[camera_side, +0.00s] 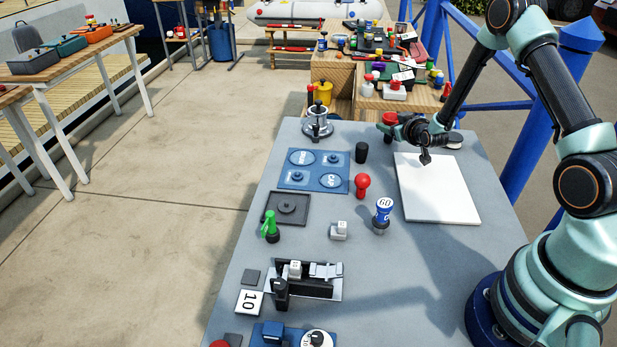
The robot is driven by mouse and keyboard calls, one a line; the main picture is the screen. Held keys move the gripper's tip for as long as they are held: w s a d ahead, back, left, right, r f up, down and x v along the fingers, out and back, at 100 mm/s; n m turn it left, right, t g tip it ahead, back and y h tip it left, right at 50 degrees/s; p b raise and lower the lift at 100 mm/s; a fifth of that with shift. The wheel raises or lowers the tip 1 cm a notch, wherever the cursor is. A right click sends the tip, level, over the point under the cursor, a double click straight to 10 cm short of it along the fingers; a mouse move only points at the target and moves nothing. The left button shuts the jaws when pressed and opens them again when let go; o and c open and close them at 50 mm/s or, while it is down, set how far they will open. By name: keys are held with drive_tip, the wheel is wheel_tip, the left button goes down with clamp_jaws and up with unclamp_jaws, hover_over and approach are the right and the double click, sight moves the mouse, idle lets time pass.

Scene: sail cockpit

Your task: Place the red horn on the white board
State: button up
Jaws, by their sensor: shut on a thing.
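The white board (438,195) lies flat on the right side of the grey table. My gripper (394,130) is beyond the board's far left corner and is shut on a red-topped piece, which I take to be the red horn (389,118). The lower part of the horn is dark and partly hidden by the jaws. I cannot tell whether its base touches the table.
A red knob-like piece (362,182) and a blue-and-white "GO" piece (382,212) stand left of the board. A black cylinder (361,152) stands near its far left corner. A blue panel (313,171) and a silver winch (317,124) lie farther left.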

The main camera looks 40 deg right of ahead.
drive_tip(key=shift+f, duration=0.2)
drive_tip(key=o, duration=1.5)
drive_tip(key=shift+f, duration=0.1)
